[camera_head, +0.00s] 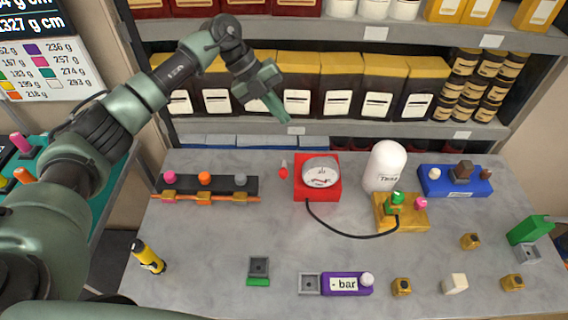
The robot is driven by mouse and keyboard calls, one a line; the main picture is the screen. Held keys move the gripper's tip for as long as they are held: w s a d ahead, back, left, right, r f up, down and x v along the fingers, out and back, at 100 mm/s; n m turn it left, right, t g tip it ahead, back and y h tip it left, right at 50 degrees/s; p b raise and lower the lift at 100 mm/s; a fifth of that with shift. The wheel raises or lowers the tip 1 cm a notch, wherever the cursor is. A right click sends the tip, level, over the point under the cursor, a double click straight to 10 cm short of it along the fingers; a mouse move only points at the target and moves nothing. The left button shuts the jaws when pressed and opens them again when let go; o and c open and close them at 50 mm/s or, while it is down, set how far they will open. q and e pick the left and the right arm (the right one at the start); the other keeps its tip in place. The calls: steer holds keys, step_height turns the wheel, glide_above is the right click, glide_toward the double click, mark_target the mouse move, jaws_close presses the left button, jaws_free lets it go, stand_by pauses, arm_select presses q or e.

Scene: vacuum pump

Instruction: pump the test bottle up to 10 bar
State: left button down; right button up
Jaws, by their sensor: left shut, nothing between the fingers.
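The white test bottle (387,166) stands upright at the back of the grey bench. A red box with a round dial gauge (320,173) is left of it; I cannot read the dial. A yellow block (402,213) with a green knob (397,200) and a pink knob (421,203) sits in front of the bottle. A black hose (345,232) runs from the red box to this block. A purple block (345,284) marked "- bar", with a white knob, lies at the front. My left gripper (280,112) is shut and empty, raised above the bench's back edge. My right gripper is out of view.
A dark rack (240,185) with pink, orange and grey knobs is back left. A blue block (455,182) is back right. A yellow-black cylinder (148,257) is front left. A green block (530,229) is at the right edge. Loaded shelves (310,128) stand behind.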

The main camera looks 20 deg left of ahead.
mark_target(284, 167)
arm_select(q)
steer(key=s+d+f+b, duration=0.1)
steer(key=s+f+b, duration=0.1)
steer(key=s+f, duration=0.3)
steer(key=shift+s+d+f+b, duration=0.2)
steer(key=shift+d+f+b, duration=0.15)
steer(key=shift+f, duration=0.55)
steer(key=shift+s+f, duration=0.1)
stand_by(1.7)
steer(key=shift+s+f, duration=0.2)
